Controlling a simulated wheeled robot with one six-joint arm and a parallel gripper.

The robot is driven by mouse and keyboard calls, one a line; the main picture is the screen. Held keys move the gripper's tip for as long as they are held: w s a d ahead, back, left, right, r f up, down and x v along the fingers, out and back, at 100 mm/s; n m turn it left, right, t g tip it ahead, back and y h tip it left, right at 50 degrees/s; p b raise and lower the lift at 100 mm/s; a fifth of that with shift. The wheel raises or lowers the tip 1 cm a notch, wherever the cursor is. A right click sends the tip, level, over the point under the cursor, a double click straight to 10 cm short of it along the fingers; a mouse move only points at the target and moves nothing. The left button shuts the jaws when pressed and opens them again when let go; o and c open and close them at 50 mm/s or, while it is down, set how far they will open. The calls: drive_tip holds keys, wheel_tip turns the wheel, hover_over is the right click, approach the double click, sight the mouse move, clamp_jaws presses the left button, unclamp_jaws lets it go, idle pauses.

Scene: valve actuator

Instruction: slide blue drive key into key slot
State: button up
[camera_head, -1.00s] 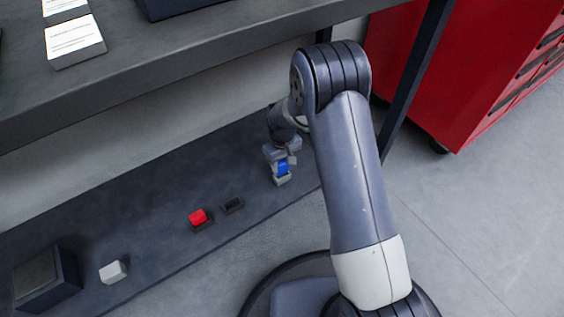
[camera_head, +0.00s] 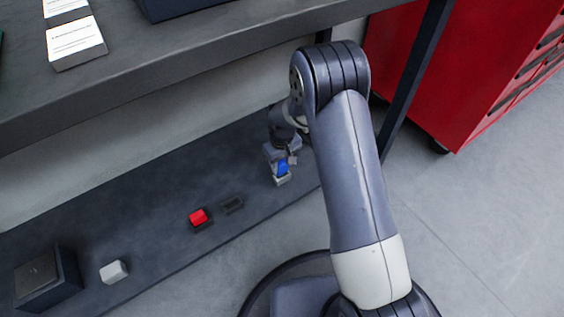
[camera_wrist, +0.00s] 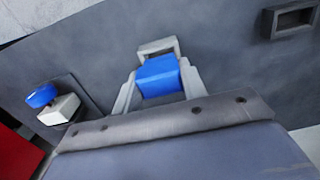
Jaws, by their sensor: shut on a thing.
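The blue drive key (camera_head: 282,168) is a small block held between the fingers of my gripper (camera_head: 281,166), low over the dark lower shelf. In the wrist view the blue key (camera_wrist: 160,76) shows between the two pale fingers of my gripper (camera_wrist: 158,84), which are shut on it. A light grey frame (camera_wrist: 158,46) with a hollow stands just beyond the key; it also shows in the head view (camera_head: 282,181). Key and frame overlap in both views. I cannot tell whether the key is inside the frame or only against it.
A dark empty holder (camera_head: 232,204) and a red block (camera_head: 198,216) in its holder are left of my gripper. A white block (camera_head: 113,271) and a dark box (camera_head: 48,278) lie farther left. A blue knob (camera_wrist: 41,96) on a white block is left in the wrist view.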

sight(282, 173)
drive_tip(key=shift+f+b, duration=1.1)
drive_tip(key=shift+f, duration=0.65)
drive_tip(key=o, duration=1.2)
wheel_tip(282, 173, up, 11)
drive_tip(key=p, duration=0.5)
drive_tip(key=shift+f, duration=0.1)
wheel_tip(282, 173, down, 11)
drive_tip(key=b, duration=0.5)
drive_tip(key=shift+f, duration=0.15)
drive_tip(key=shift+r+p, duration=0.35)
drive_tip(key=shift+r, duration=0.45)
